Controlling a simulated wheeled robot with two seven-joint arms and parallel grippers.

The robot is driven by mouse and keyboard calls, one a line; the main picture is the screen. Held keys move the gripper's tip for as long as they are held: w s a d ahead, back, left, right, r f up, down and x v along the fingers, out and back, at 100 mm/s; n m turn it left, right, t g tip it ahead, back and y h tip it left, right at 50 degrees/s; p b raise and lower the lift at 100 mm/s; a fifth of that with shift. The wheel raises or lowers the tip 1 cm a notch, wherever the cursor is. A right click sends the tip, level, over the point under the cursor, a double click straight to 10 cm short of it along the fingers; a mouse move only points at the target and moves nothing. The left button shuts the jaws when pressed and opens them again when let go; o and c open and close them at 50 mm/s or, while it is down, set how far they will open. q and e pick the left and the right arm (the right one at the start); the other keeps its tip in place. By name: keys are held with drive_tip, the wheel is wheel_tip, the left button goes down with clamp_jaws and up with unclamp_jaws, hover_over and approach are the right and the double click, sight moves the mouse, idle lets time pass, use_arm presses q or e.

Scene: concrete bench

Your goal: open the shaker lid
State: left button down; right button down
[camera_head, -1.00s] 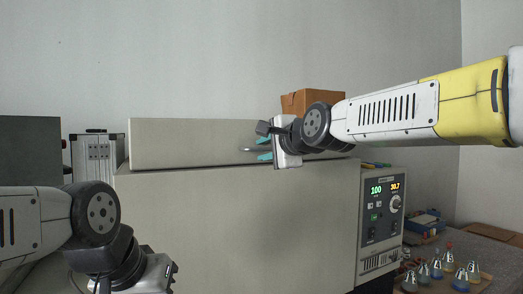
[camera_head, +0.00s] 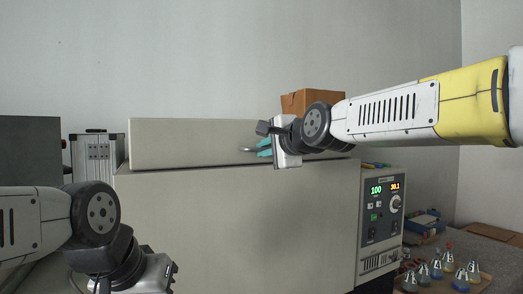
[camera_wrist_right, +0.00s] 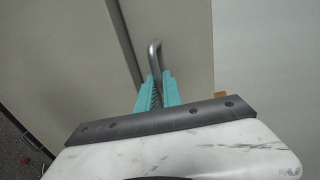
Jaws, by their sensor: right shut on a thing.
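The shaker (camera_head: 240,225) is a large beige box with a control panel (camera_head: 383,205) on its right side. Its lid (camera_head: 190,145) lies on top, with a thin dark seam below it. A grey metal handle (camera_head: 249,149) stands out from the lid front. My right gripper (camera_head: 263,148) is shut on the handle with its teal fingers. In the right wrist view the bent handle (camera_wrist_right: 154,55) comes out between the teal fingers (camera_wrist_right: 158,92). My left gripper is at the lower left of the head view, and its fingers are hidden or out of frame.
A brown cardboard box (camera_head: 312,101) is behind the lid. A silver case (camera_head: 96,158) stands left of the shaker. Several flasks (camera_head: 437,268) stand on a board at the lower right.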

idle(0.7)
drive_tip(key=w+a+r, duration=0.1)
drive_tip(key=w+r, duration=0.3)
drive_tip(key=r, duration=0.6)
drive_tip(key=w+a+r, duration=0.2)
drive_tip(key=w+r, duration=0.2)
drive_tip(key=r, duration=0.6)
drive_tip(key=shift+w+a+r, duration=0.25)
drive_tip(key=shift+w+r, duration=0.05)
drive_tip(key=shift+r, duration=0.1)
